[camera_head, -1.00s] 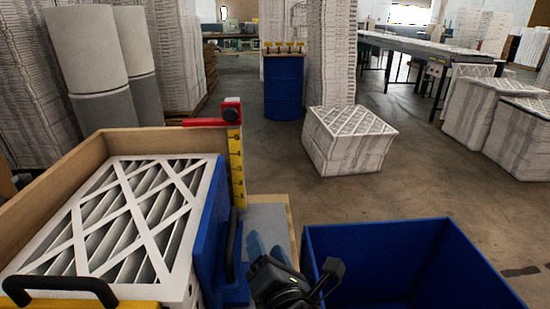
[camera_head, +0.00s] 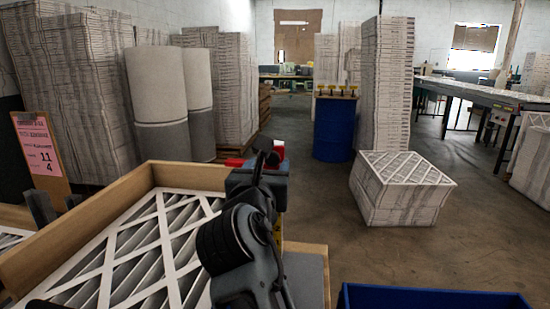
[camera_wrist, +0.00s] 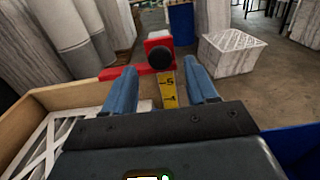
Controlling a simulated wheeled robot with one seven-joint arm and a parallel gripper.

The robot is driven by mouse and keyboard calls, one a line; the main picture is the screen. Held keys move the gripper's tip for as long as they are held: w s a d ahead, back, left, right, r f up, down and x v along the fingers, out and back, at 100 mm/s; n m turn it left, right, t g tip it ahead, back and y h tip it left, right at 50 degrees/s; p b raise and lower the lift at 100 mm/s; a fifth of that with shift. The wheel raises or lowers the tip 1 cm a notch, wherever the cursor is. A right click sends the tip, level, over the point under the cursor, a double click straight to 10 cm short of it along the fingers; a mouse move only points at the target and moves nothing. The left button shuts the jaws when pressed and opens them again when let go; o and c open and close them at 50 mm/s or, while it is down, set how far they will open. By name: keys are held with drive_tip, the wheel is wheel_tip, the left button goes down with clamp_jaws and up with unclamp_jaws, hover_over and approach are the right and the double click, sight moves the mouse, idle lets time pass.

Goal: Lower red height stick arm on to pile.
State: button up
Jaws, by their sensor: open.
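The red height stick arm (camera_wrist: 120,73) sits near the top of a yellow ruler (camera_wrist: 168,92) and reaches left over the wooden box. A round black knob (camera_wrist: 159,60) faces me on its red block. My gripper (camera_wrist: 162,84) is open, with one blue finger on each side of the ruler and knob in the wrist view. I cannot tell whether either finger touches. In the head view, my arm hides most of the ruler and knob; part of the red arm (camera_head: 235,162) shows. The pile of white-framed filters (camera_head: 125,257) lies in the box, below the red arm.
The wooden box wall (camera_head: 95,210) borders the pile. A blue bin (camera_head: 430,298) stands at lower right. A stack of filters (camera_head: 400,190) stands on the floor beyond, near a blue drum (camera_head: 333,130). A pink sign (camera_head: 38,148) is at left.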

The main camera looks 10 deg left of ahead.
sight(272, 159)
drive_tip(key=shift+w, duration=3.1)
drive_tip(key=shift+d+f, duration=0.1)
clamp_jaws()
